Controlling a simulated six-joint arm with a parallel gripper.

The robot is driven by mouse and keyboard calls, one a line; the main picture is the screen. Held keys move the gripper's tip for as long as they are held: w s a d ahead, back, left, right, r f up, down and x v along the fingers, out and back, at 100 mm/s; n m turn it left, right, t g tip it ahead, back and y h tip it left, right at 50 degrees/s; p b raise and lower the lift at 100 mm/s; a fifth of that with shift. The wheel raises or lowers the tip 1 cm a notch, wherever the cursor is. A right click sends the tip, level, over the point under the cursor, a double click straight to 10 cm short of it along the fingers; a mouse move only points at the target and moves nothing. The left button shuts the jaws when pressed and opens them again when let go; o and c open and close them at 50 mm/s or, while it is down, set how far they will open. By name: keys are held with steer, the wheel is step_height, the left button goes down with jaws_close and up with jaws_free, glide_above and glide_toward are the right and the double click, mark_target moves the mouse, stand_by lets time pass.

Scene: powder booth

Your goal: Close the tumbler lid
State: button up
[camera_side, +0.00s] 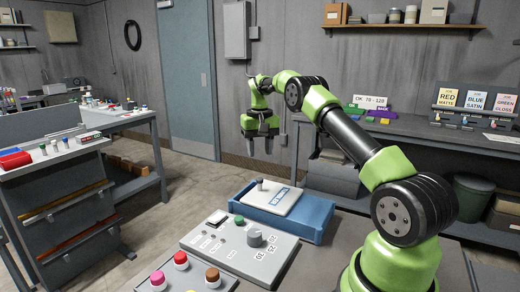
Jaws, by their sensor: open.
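A blue box (316,222) stands on the work surface in the middle. A pale flat lid (284,206) with a small dark knob (260,184) and a blue-and-white label lies on its top. It looks set toward the left, with blue showing along the right; whether it is fully shut I cannot tell. My gripper (260,149) points down above and a little behind the lid, clear of it. Its two dark fingers are apart with nothing between them.
A grey control panel (222,268) with a dial (255,237) and several buttons stands in front of the box. A panel with coloured knobs (181,259) is nearer. A bench (428,133) with colour cards runs behind on the right.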

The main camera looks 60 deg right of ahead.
steer(key=shift+s, duration=0.15)
steer(key=c, duration=0.4)
steer(key=shift+s+d+m, duration=0.25)
steer(key=shift+s+m, duration=0.05)
steer(key=shift+m, duration=0.6)
jaws_close()
steer(key=s+d+m+t+y, duration=0.15)
steer(key=s+m, duration=0.25)
steer(key=m, duration=0.6)
steer(key=m+t, duration=0.3)
steer(key=m, duration=0.9)
glide_toward(270, 192)
step_height(270, 192, down, 3)
steer(key=shift+s+a, duration=0.1)
steer(key=shift+s, duration=0.1)
steer(key=w, duration=0.3)
steer(key=shift+w+a+f, duration=0.1)
steer(key=shift+a+f, duration=0.15)
steer(key=shift+a, duration=0.1)
steer(key=shift+w+a, duration=0.15)
steer(key=shift+w, duration=0.35)
